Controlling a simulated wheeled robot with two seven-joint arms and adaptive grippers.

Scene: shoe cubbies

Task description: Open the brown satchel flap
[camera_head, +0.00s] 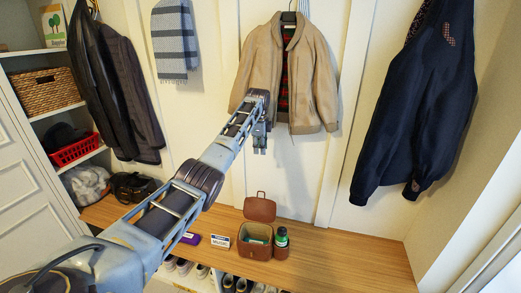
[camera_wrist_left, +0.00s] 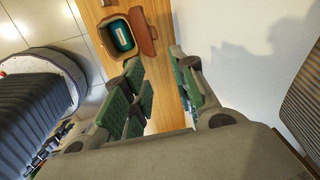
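The brown satchel (camera_head: 246,251) stands on the wooden bench with its top open and things visible inside. Its flap (camera_head: 260,208) is raised upright at the back, toward the wall. In the left wrist view the satchel (camera_wrist_left: 108,37) shows its open inside, with the flap (camera_wrist_left: 143,32) folded away to the right. My left gripper (camera_head: 260,148) hangs in the air above the satchel, apart from it, in front of the tan jacket. Its fingers (camera_wrist_left: 165,72) are spread with nothing between them. My right gripper is in neither view.
The bench (camera_head: 350,255) is clear on the right. A tan jacket (camera_head: 270,60) and a dark jacket (camera_head: 415,110) hang above.

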